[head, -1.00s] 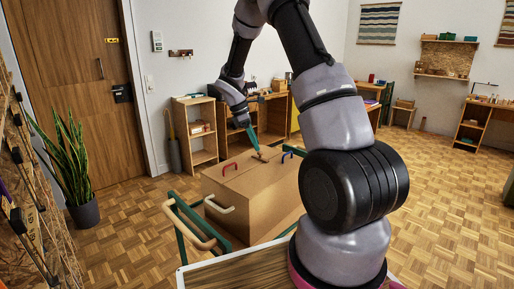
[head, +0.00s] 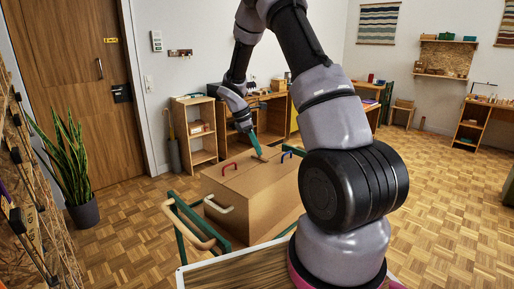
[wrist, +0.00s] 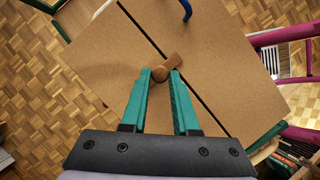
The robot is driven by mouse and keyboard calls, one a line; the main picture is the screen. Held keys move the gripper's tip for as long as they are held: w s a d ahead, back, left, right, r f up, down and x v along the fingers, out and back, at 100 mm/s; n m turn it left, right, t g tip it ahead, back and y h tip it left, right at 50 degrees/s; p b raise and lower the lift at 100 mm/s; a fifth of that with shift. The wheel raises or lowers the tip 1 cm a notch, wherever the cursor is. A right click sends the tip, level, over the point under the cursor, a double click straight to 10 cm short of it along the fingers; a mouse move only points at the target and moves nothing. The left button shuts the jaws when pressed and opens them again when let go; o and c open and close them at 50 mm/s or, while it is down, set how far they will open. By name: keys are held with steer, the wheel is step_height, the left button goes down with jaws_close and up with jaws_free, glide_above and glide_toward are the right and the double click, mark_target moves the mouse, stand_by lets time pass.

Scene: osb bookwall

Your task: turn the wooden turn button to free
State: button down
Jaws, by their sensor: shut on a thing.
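The wooden turn button (wrist: 172,63) is a small brown piece with a rounded end on top of a tan box (wrist: 225,60). In the wrist view it lies across the dark seam between the box's two lid panels, at an angle to the seam. My gripper (wrist: 160,76) has teal fingers, one on each side of the button's rounded end, and is shut on it. In the head view my gripper (head: 257,147) reaches down to the box top (head: 240,172); the button is small there and partly hidden by the fingers.
The box top carries a red handle (head: 229,168) and a blue handle (wrist: 186,10). A cream handle (head: 218,205) is on its front side. Green rails with a tan bar (head: 188,226) stand at the front left. Low shelves (head: 195,130) stand behind.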

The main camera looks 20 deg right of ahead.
steer(key=m, duration=0.2)
steer(key=m+g+y, duration=0.1)
steer(key=shift+w+d+m, duration=0.1)
steer(key=shift+w+m, duration=0.1)
steer(key=shift+m, duration=0.2)
steer(key=m+g+y, duration=0.1)
steer(key=m, duration=0.3)
steer(key=shift+w+d, duration=0.15)
steer(key=m, duration=0.2)
steer(key=m+y, duration=0.1)
steer(key=m, duration=0.1)
steer(key=m+g+y, duration=0.1)
steer(key=shift+d+m, duration=0.25)
steer(key=shift+m, duration=0.15)
steer(key=shift+d+m+y, duration=0.15)
steer(key=shift+m+y, duration=0.65)
steer(key=shift+m, duration=1.2)
steer(key=c, duration=0.7)
jaws_free()
steer(key=shift+o, duration=0.2)
